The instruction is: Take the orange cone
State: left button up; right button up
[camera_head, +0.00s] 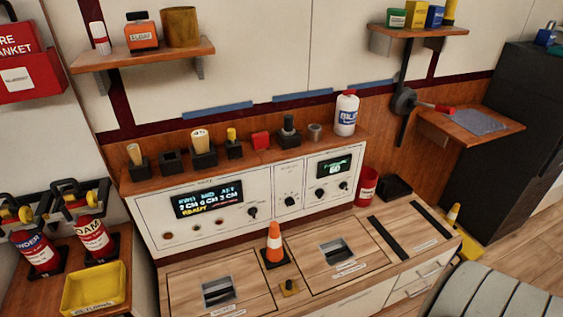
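The orange cone (275,243) stands upright on the wooden counter, between two square panels with recessed handles. It has a white band and a dark base. Neither of my grippers shows clearly in the head view. A grey ribbed rounded shape (490,296) fills the lower right corner; I cannot tell what it is.
A red cup (366,186) and black tray (395,187) stand to the right. A yellow bin (94,288) and extinguishers (92,236) are at left.

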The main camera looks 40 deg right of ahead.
aim_at(276, 255)
jog(key=k+l+z, duration=0.1)
jog(key=z, duration=0.95)
